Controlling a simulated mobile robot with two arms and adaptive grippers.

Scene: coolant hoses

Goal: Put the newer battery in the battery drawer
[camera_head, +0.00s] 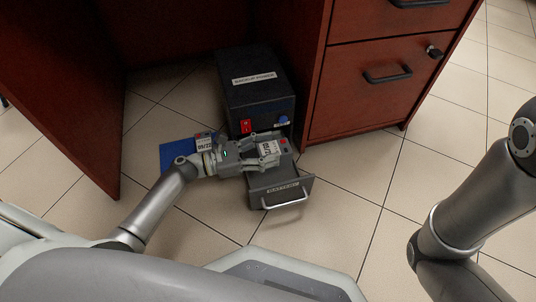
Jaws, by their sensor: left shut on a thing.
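My left gripper (268,150) is shut on a battery (266,147) with a white date label, too small to read surely. It holds the battery at the back part of the battery drawer (300,182); I cannot tell whether the battery touches the drawer. The drawer is pulled out of a black backup power box (252,92) and has a label and a metal handle on its front. A second battery (205,142), labelled what looks like 09/22, is on a blue mat (176,152) left of the box, partly hidden by my gripper. My right gripper is out of view.
The box stands on the tiled floor under a red-brown wooden desk. The desk's drawer pedestal (365,105) is close on the right and its side panel (70,90) is on the left. A red switch (246,126) and blue knob (283,119) are on the box front.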

